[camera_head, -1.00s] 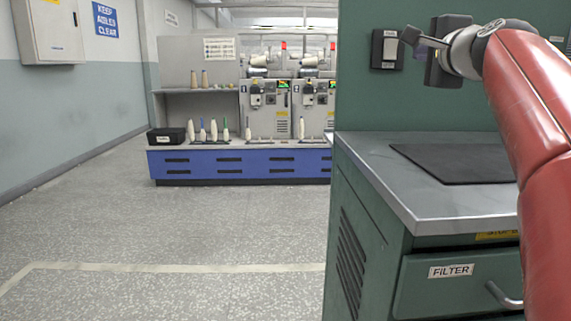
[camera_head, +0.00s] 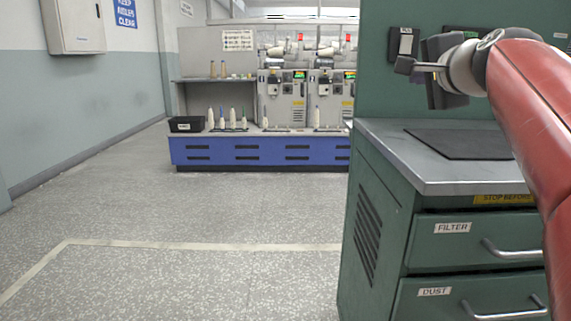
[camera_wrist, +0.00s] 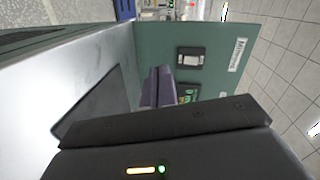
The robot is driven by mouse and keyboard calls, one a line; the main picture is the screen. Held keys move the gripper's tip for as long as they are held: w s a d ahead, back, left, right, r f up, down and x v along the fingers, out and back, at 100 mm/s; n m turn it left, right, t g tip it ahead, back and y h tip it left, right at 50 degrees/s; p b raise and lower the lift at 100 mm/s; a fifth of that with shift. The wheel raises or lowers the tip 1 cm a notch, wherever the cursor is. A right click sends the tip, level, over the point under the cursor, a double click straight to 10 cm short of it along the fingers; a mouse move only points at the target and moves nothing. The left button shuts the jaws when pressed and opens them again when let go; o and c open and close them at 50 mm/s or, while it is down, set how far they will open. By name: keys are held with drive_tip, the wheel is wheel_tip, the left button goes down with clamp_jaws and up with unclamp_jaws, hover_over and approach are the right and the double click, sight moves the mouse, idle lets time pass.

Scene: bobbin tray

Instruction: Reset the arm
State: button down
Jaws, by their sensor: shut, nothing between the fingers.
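My gripper (camera_head: 436,72) is at the upper right of the head view, at the end of my red arm. It is held in the air above the green cabinet's metal top, in front of the green back panel. In the wrist view its two dark fingers (camera_wrist: 157,84) lie together, shut, with nothing held between them. The fingertips are hard to make out in the head view.
The green cabinet (camera_head: 385,213) with FILTER and DUST drawers stands close on the right. A dark mat (camera_head: 465,143) lies on its top. Switches (camera_head: 403,43) are on the panel. A blue bench (camera_head: 262,152) with bobbins stands behind. Open floor (camera_head: 200,215) lies left.

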drive_tip(key=s+a+f+n+g+p, duration=0.1)
drive_tip(key=s+a+f+n+g, duration=0.15)
drive_tip(key=s+a+f, duration=0.35)
drive_tip(key=s+a+f+n+g+p, duration=0.1)
drive_tip(key=s+f+n+g+p, duration=0.2)
drive_tip(key=f, duration=0.5)
drive_tip(key=s+a+f+n+g+p, duration=0.1)
drive_tip(key=s+f+n+g, duration=0.4)
drive_tip(key=s+f, duration=1.3)
drive_tip(key=a+f+n, duration=0.1)
drive_tip(key=n, duration=0.3)
drive_tip(key=shift+f+n+h+p, duration=0.25)
drive_tip(key=shift+n+h+p, duration=0.1)
drive_tip(key=shift+h+p, duration=0.05)
drive_tip(key=c, duration=2.1)
unclamp_jaws()
drive_tip(key=shift+c, duration=0.2)
